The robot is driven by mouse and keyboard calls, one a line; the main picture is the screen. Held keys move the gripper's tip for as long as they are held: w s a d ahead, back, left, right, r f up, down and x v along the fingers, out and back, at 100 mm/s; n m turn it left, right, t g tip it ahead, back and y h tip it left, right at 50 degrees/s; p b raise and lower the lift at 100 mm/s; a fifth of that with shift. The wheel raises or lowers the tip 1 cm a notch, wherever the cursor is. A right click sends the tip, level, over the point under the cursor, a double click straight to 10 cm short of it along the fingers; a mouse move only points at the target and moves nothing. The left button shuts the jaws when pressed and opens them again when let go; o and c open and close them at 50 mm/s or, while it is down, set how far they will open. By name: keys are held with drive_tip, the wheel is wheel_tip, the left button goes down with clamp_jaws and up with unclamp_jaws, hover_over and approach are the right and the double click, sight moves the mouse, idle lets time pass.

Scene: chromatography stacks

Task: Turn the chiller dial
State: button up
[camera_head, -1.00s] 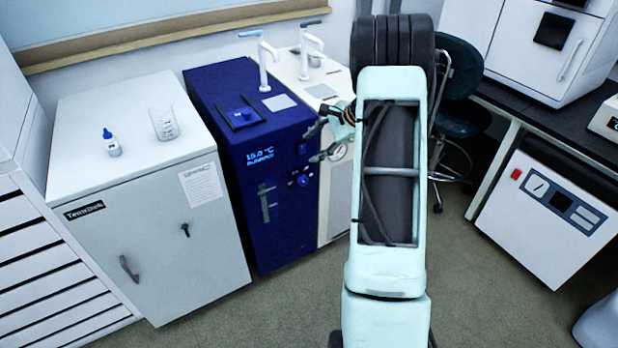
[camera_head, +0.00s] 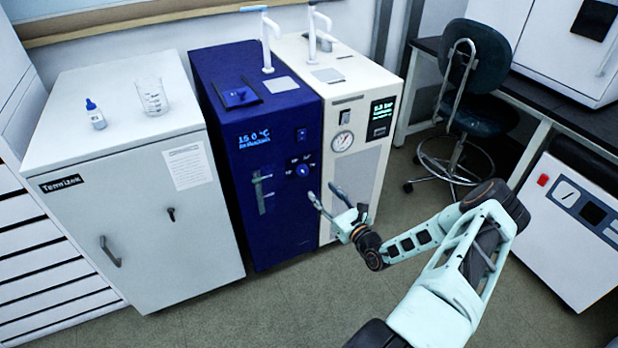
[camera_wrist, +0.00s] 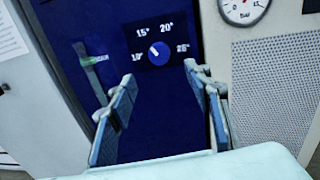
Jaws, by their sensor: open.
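The chiller (camera_head: 262,200) is a dark blue cabinet whose display reads about 15 °C. Its dial (camera_head: 302,171) is a small round knob on the front, below and right of the display. In the wrist view the dial (camera_wrist: 160,52) is blue with a white pointer mark, ringed by labels of 10, 15, 20 and 25 degrees. My gripper (camera_head: 324,197) is open and empty in front of the chiller, a little below and right of the dial. In the wrist view its fingers (camera_wrist: 162,88) stand either side of the dial's line, apart from the panel.
A green-lit vertical gauge (camera_head: 263,193) is left of the dial. A cream cabinet with a pressure gauge (camera_head: 342,141) stands close on the right. A white cabinet (camera_head: 135,215) is on the left, with a bottle and beaker on top. The floor in front is clear.

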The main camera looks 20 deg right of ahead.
sight(304, 172)
drive_tip(key=w, duration=0.3)
drive_tip(key=w+a+b, duration=0.1)
drive_tip(key=w, duration=0.3)
drive_tip(key=w+b, duration=0.1)
drive_tip(key=w, duration=0.2)
drive_tip(key=shift+w+a, duration=0.25)
drive_tip(key=c, duration=1.1)
